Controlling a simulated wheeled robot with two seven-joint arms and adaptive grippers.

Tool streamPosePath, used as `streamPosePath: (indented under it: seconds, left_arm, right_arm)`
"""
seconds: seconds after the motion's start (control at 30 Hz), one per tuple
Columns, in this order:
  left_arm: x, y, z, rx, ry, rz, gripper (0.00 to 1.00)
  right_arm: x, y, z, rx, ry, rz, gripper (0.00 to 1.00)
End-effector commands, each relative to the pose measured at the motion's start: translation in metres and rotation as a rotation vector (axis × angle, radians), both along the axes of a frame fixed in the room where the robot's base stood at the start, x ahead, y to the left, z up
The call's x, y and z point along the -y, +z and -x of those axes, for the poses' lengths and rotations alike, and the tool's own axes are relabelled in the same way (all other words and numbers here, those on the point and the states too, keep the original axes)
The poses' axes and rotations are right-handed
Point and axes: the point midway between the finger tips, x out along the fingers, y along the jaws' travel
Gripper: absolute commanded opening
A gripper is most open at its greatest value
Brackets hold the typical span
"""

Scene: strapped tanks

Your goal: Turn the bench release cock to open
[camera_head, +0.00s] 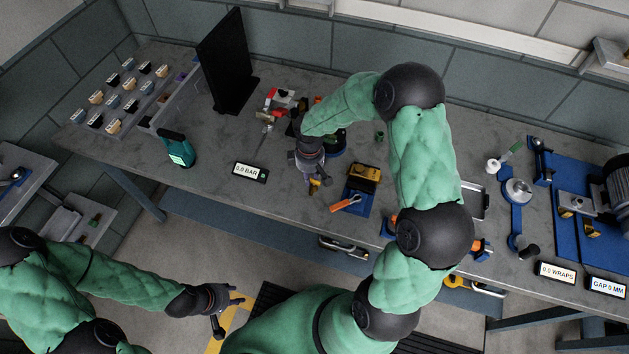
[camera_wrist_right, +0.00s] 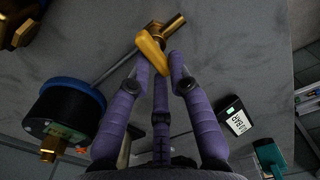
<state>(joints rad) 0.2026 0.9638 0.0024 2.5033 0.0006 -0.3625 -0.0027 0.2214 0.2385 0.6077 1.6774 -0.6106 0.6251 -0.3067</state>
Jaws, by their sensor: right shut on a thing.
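The release cock has a yellow lever (camera_wrist_right: 152,50) and a brass body (camera_wrist_right: 174,32) in the right wrist view. My right gripper (camera_wrist_right: 161,68) has its purple fingers closed around the lever's near end. In the head view my right gripper (camera_head: 314,180) is low over the bench, pointing towards its front edge, and hides most of the cock. A gauge with a blue rim (camera_wrist_right: 72,92) stands beside it. A display reading 0.0 BAR (camera_head: 250,172) lies to its left. My left gripper (camera_head: 230,312) is open and empty, in front of the bench.
A teal device (camera_head: 177,148) and a black upright panel (camera_head: 222,62) stand to the left. Bare bench lies near the 0.0 BAR display.

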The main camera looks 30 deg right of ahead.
Motion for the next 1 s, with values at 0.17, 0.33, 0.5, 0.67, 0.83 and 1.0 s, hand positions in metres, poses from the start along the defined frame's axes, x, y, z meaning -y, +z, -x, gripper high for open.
streamPosePath:
  seconds: [0.17, 0.33, 0.5, 0.67, 0.83, 1.0]
  left_arm:
    - [0.0000, -0.0001, 0.0000, 0.000, 0.000, 0.000, 0.40]
    - [0.0000, -0.0001, 0.0000, 0.000, 0.000, 0.000, 0.40]
    - [0.0000, 0.0045, 0.0000, 0.000, 0.000, 0.000, 0.40]
    - [0.0000, 0.0024, 0.0000, 0.000, 0.000, 0.000, 0.40]
    - [0.0000, 0.0024, 0.0000, 0.000, 0.000, 0.000, 0.40]
    - [0.0000, 0.0024, 0.0001, 0.000, 0.000, 0.000, 0.40]
  right_arm:
    - [-0.0059, -0.0033, 0.0037, -0.009, 0.001, -0.008, 0.00]
    - [-0.0063, -0.0038, 0.0042, -0.011, 0.002, -0.009, 0.00]
    - [-0.0076, -0.0032, 0.0057, -0.013, 0.056, -0.009, 0.00]
    - [-0.0068, -0.0047, 0.0062, -0.015, 0.050, -0.008, 0.40]
    - [-0.0054, -0.0043, 0.0059, -0.014, 0.049, -0.007, 0.40]
    - [-0.0042, -0.0033, 0.0046, -0.010, 0.048, -0.005, 0.40]
